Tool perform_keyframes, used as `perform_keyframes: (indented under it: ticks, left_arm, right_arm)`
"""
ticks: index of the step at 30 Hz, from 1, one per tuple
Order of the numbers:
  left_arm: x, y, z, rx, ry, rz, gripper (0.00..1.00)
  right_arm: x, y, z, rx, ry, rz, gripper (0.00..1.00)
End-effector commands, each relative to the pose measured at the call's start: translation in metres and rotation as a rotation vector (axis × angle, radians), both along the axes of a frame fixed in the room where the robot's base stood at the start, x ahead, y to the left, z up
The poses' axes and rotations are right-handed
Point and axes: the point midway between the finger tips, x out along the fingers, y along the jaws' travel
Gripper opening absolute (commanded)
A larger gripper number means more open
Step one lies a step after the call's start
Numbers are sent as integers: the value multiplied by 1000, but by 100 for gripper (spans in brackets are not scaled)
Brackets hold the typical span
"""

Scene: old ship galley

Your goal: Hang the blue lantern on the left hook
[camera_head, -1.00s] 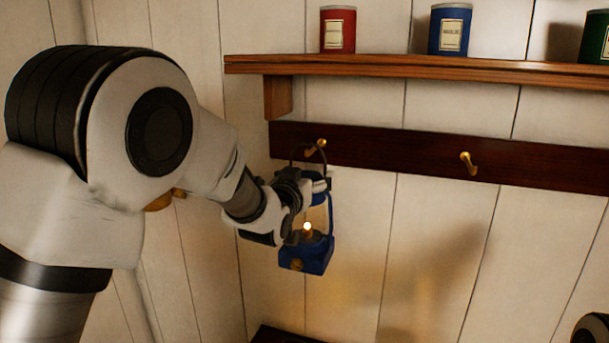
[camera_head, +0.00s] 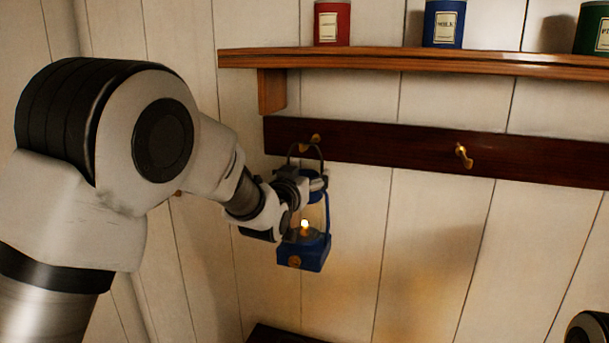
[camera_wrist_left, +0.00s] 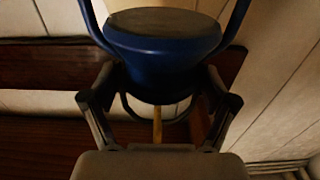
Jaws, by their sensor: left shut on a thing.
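The blue lantern (camera_head: 317,257) hangs upright with a small lit flame, below the dark rail (camera_head: 390,147). My left gripper (camera_head: 318,183) is shut on its upper part, which partly hides it. The wire handle (camera_head: 322,155) stands up and reaches the left brass hook (camera_head: 314,139); whether the hook carries it is unclear. In the left wrist view the lantern's blue cap (camera_wrist_left: 165,60) sits between the fingers of my left gripper (camera_wrist_left: 160,85), and the brass hook (camera_wrist_left: 157,128) shows near the dark handle loop. My right gripper is not in view.
The right brass hook (camera_head: 464,156) is empty. A wooden shelf (camera_head: 420,60) above carries a red can (camera_head: 332,22), a blue can (camera_head: 444,22) and a green can (camera_head: 593,30). A dark ledge (camera_head: 280,334) lies below. The wall right of the lantern is clear.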

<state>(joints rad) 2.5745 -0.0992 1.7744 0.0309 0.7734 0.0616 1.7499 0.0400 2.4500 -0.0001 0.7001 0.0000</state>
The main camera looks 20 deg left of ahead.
Motion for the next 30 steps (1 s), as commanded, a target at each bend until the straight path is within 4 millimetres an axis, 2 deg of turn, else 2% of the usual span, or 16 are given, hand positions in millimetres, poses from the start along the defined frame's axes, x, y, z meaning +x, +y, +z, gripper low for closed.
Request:
perform_keyframes:
  ticks: [1, 2, 3, 13, 16, 20, 27, 30]
  left_arm:
    - [0, 0, 3, 0, -6, 0, 16]
    - [0, 0, 3, 0, -6, 0, 96]
    - [0, 0, 3, 0, -6, 0, 100]
    - [-1, 0, -2, 0, 4, 0, 100]
    - [-9, 0, -1, 0, 3, 0, 100]
    - [-35, 1, 0, 1, 1, 0, 100]
    - [-96, 3, 1, 1, -2, 0, 100]
    - [-112, 3, 2, 2, -3, 0, 100]
  right_arm:
    - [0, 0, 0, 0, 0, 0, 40]
    - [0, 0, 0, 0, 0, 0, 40]
    - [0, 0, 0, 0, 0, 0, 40]
    - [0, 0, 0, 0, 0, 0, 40]
    - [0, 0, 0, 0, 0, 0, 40]
    - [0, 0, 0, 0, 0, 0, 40]
    - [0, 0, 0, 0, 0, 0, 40]
    - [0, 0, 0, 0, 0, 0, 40]
